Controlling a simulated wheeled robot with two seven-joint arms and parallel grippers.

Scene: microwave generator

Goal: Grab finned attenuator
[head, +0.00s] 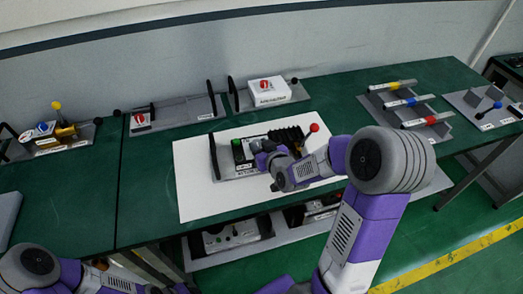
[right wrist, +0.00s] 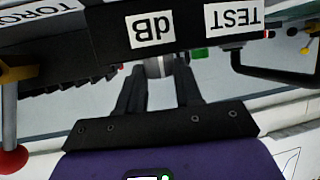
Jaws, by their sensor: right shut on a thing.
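The finned attenuator (head: 287,135) is a black ribbed body on a grey fixture plate (head: 225,172) that lies on the white mat. In the right wrist view its dark fins (right wrist: 70,87) show at the left, partly behind a black bar with "dB" and "TEST" labels. My right gripper (head: 262,152) is at the attenuator's left end. In the right wrist view its fingers (right wrist: 157,70) are shut around a silver-grey cylinder at that end. The bar hides part of the grip.
A green knob (head: 237,150) is just left of the grip, and a red-ball lever (head: 314,127) stands at the right end. A black handle (head: 213,155) rises at the fixture's left. The white mat (head: 195,195) is clear in front. Other fixtures stand along the back.

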